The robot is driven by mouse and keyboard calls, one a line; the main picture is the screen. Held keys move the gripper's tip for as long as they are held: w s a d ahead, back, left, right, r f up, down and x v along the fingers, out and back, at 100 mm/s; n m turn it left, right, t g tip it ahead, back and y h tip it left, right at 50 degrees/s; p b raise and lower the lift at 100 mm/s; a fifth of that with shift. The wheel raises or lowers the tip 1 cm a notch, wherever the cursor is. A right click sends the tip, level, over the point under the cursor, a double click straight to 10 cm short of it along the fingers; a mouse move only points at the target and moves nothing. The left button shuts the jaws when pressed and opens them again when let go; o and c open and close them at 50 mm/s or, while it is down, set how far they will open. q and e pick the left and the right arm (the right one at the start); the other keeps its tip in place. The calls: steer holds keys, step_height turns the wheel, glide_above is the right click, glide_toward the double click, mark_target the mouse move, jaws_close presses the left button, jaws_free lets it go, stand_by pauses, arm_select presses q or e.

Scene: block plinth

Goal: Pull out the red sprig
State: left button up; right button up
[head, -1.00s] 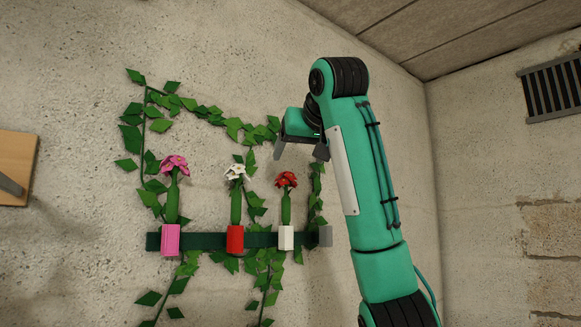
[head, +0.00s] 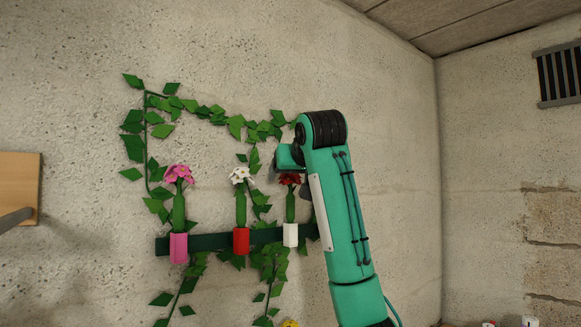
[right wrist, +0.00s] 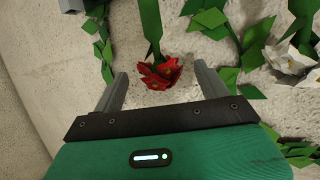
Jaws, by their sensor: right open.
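The red sprig (head: 290,207) stands upright in a white holder (head: 290,235) on the green wall rail. Its red flower head also shows in the right wrist view (right wrist: 157,74), with the green stem running away from me. My right gripper (head: 289,184) is open at the flower head. In the right wrist view its two fingers (right wrist: 160,82) stand on either side of the red flower, with gaps to both. The stem's lower end is hidden inside the holder. My left gripper is not in view.
A white sprig (head: 240,200) in a red holder (head: 241,241) and a pink sprig (head: 178,205) in a pink holder (head: 178,248) stand to the left on the rail (head: 208,242). Leafy vines (head: 215,114) climb the wall around them.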

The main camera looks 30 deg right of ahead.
steer(key=shift+p+x, duration=0.3)
steer(key=shift+x, duration=0.65)
steer(key=shift+w+f, duration=0.1)
steer(key=c, duration=1.2)
steer(key=shift+w, duration=0.1)
steer(key=shift+r, duration=0.2)
steer(key=shift+r, duration=3)
